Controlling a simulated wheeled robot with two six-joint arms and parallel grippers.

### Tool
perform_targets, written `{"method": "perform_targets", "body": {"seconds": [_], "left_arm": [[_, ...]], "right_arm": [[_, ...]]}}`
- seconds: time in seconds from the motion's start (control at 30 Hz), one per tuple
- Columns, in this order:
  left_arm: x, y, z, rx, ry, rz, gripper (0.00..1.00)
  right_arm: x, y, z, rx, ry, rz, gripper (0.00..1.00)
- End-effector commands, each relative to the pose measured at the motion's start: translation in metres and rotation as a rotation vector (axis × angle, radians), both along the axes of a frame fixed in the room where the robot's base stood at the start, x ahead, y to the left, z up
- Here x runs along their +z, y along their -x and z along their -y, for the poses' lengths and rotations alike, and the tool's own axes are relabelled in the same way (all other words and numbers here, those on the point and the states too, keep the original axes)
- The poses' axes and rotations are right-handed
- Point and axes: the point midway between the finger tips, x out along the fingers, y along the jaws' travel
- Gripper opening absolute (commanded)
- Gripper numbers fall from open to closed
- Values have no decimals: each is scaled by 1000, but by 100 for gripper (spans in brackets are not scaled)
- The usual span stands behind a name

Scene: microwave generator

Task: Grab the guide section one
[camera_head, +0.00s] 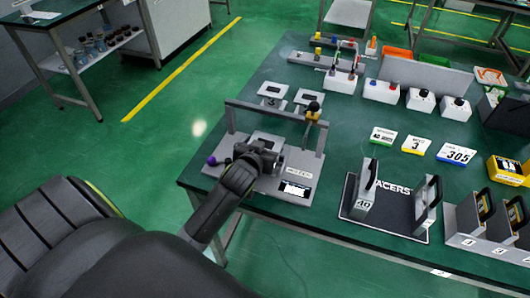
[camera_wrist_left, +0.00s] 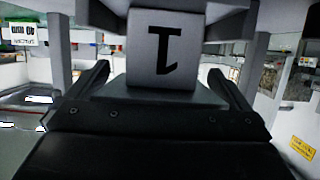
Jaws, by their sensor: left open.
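In the left wrist view, a pale grey block with an upside-down black "1" (camera_wrist_left: 165,45), which I take to be guide section one, stands straight ahead. My left gripper (camera_wrist_left: 162,88) is open, with a dark finger on each side of the block's lower part. I cannot tell whether the fingers touch it. In the head view, my left gripper (camera_head: 262,152) is at the grey fixture (camera_head: 297,168) on the table's near left corner. The block is not clear there, as my gripper and arm cover part of the fixture. My right gripper is not in view.
A grey crossbar (camera_head: 275,112) on posts spans the fixture behind my gripper. A purple knob (camera_head: 212,160) sits to its left. A dark mat (camera_head: 390,212) with two handled plates and a grey rack (camera_head: 485,232) stand to the right. Bare green tabletop (camera_head: 345,125) lies beyond the fixture.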

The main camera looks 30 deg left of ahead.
Motion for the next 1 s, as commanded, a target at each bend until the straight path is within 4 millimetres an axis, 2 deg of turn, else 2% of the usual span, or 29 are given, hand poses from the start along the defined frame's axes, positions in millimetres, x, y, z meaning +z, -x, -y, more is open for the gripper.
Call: {"method": "perform_targets", "body": {"seconds": [0.13, 0.5, 0.77, 0.87, 1.0], "left_arm": [[0, 0, 0, 0, 0, 0, 97], [0, 0, 0, 0, 0, 0, 49], [5, 0, 0, -1, -1, 5, 49], [16, -1, 0, -1, -2, 8, 49], [43, -1, 0, -2, -2, 10, 49]], "right_arm": [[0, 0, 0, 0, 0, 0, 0], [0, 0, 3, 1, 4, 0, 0], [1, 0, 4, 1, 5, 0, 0], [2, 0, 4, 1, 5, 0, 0], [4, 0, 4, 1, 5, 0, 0]]}}
